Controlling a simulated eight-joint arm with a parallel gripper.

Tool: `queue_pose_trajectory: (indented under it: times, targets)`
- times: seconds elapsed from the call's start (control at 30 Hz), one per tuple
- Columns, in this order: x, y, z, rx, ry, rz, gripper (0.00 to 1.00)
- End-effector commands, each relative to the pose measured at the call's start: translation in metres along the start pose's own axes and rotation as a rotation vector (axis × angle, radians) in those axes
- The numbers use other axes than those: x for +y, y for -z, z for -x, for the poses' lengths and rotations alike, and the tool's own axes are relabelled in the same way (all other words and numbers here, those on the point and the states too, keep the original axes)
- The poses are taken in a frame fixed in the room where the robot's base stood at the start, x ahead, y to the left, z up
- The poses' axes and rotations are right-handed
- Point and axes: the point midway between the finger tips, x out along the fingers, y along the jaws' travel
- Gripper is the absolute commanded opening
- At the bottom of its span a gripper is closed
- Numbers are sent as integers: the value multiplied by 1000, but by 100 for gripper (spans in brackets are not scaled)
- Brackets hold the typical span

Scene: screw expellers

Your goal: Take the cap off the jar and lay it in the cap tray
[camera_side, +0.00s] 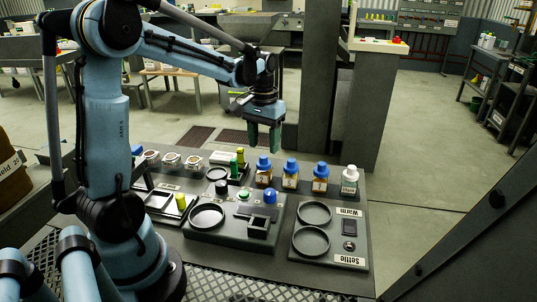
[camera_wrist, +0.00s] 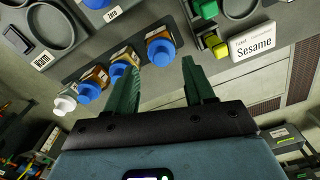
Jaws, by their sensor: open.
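Three jars with blue caps stand in a row on the bench: a left jar (camera_side: 263,177), a middle jar (camera_side: 290,180) and a right jar (camera_side: 320,184). All three blue caps are on. The wrist view shows the nearest blue cap (camera_wrist: 160,51), with the second (camera_wrist: 122,71) and third (camera_wrist: 90,91) to its lower left. My gripper (camera_side: 264,150) is open and empty, pointing down above the row near the left jar, apart from it. Its green fingers show in the wrist view (camera_wrist: 160,66). I cannot tell which of the round shallow dishes or trays is the cap tray.
A white-capped bottle (camera_side: 349,181) ends the row. Two dishes (camera_side: 313,213) sit on the Warm and Settle panel. Another dish (camera_side: 207,216) is on the central station beside a blue knob (camera_side: 270,196). Green and yellow pieces (camera_side: 240,158) stand left of the jars, near the Sesame sign (camera_wrist: 253,43).

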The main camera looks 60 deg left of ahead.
Motion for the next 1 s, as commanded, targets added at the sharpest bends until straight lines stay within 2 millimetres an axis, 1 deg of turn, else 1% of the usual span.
queue_pose_trajectory:
  times: [0.1,0.2,0.3,0.4,0.6,0.67,0.93,0.97,1.0]
  targets:
    - [-2,2,-17,0,0,1,53]
    - [-2,2,-29,0,-1,0,53]
    - [-2,2,-37,1,-1,0,53]
    - [-2,1,-41,1,-1,-1,53]
    - [-2,1,-41,1,-1,-1,53]
    - [-2,1,-41,1,-1,-1,46]
    - [-2,1,-40,1,-1,-1,4]
    - [-2,1,-40,1,-1,-1,0]
    - [-2,1,-40,1,-1,-1,0]
